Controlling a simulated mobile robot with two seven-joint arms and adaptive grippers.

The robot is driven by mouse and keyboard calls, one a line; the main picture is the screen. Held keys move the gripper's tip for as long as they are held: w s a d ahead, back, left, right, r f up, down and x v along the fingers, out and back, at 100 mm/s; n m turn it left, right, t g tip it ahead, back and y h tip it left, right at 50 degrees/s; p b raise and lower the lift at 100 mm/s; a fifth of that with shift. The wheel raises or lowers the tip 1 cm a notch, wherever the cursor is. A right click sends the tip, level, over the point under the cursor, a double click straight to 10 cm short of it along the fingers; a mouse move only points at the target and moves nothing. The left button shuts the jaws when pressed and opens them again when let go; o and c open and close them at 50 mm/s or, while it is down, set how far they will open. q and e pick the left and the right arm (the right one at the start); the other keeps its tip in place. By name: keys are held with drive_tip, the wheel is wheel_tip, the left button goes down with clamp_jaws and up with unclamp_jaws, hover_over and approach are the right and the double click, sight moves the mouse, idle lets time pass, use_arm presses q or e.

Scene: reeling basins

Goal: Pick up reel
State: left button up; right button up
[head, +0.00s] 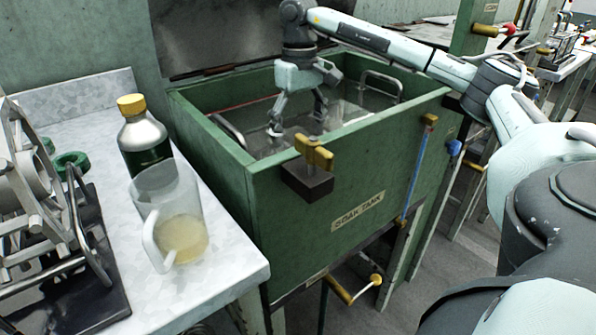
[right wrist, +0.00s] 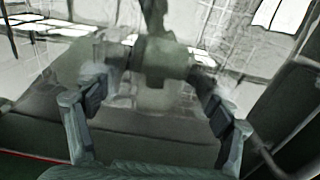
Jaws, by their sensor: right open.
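My right gripper (head: 298,121) reaches down into the green soak tank (head: 325,215), its two fingers spread apart over the water. In the right wrist view the open fingers (right wrist: 153,85) stand either side of a blurred grey-green, spool-like shape (right wrist: 163,60). I cannot tell whether that shape is a reel under the water or a reflection of my arm. Nothing is visibly held. In the head view no reel can be clearly made out in the tank. A metal frame with a reel-like drum (head: 32,180) stands on the bench at far left, partly cut off. My left gripper is not in view.
The tank's walls surround my right gripper, with metal handles (head: 381,84) inside. A yellow-handled valve (head: 313,153) is on the front rim. The pale bench (head: 225,262) at left holds a yellow-capped bottle (head: 143,135), a clear jug (head: 168,205) and green rings (head: 70,161).

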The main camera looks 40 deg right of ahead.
drive_tip(key=shift+f, duration=0.15)
drive_tip(key=c, duration=1.4)
